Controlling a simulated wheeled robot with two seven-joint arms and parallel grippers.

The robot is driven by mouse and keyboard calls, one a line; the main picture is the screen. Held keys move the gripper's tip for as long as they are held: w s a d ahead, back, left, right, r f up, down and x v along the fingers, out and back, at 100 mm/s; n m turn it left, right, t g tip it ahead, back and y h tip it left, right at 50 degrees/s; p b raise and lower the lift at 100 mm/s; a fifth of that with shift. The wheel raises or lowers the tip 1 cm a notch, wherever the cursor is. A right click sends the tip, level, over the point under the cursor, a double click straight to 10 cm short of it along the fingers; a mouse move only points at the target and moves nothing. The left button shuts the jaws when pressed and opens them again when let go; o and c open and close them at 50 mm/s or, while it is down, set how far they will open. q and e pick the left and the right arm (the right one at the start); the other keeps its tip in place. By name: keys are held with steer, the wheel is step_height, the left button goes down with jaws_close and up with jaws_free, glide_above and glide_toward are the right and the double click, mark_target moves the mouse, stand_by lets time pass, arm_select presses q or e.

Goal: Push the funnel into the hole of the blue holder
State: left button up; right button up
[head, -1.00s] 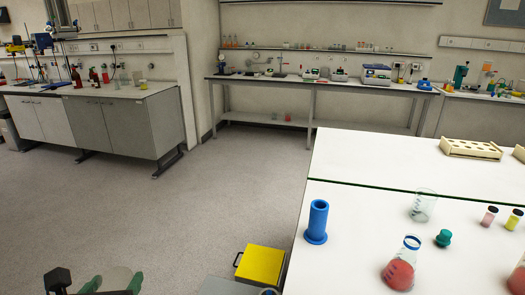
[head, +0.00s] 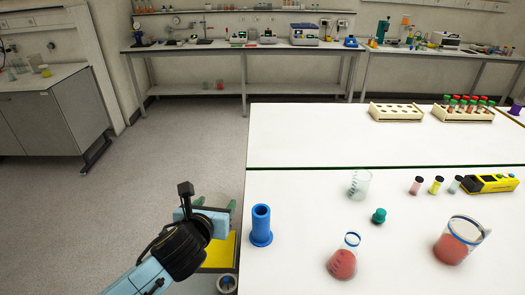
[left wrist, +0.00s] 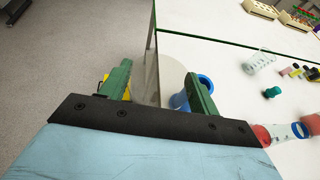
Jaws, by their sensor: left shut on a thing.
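My left gripper (head: 215,205) comes in from the lower left in the head view, beyond the table's left edge. In the left wrist view its green fingers (left wrist: 158,88) are apart, with a pale translucent funnel (left wrist: 172,80) held between them. In the head view the funnel is mostly hidden behind the gripper. The blue holder (head: 261,226) stands upright near the table's left edge, its open hole facing up. It is to the right of the gripper and apart from it. In the left wrist view the holder (left wrist: 180,101) is partly hidden behind the right finger. My right gripper is not seen.
On the white table (head: 300,185) right of the holder stand a flask with red liquid (head: 342,262), an empty beaker (head: 359,185), a teal stopper (head: 379,216) and a red-filled beaker (head: 457,241). A yellow box (head: 220,252) is below, left of the table.

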arm_select(q)
step_height(320, 180, up, 6)
steer(key=m+h+p, duration=0.2)
steer(key=p, duration=0.4)
glide_above(261, 224)
steer(key=w, duration=0.2)
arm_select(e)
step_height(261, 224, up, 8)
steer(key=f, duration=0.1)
arm_select(q)
steer(key=shift+g, duration=0.3)
step_height(261, 224, down, 5)
steer(key=b, duration=0.4)
steer(key=shift+w+r, duration=0.15)
steer(key=shift+r, duration=0.05)
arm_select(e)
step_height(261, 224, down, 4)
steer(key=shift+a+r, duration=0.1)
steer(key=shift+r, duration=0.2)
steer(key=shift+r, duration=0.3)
arm_select(q)
steer(key=shift+f+b, duration=0.55)
steer(key=shift+f, duration=0.95)
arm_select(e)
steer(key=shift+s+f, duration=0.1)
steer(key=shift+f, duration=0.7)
arm_select(q)
steer(key=shift+p, duration=0.45)
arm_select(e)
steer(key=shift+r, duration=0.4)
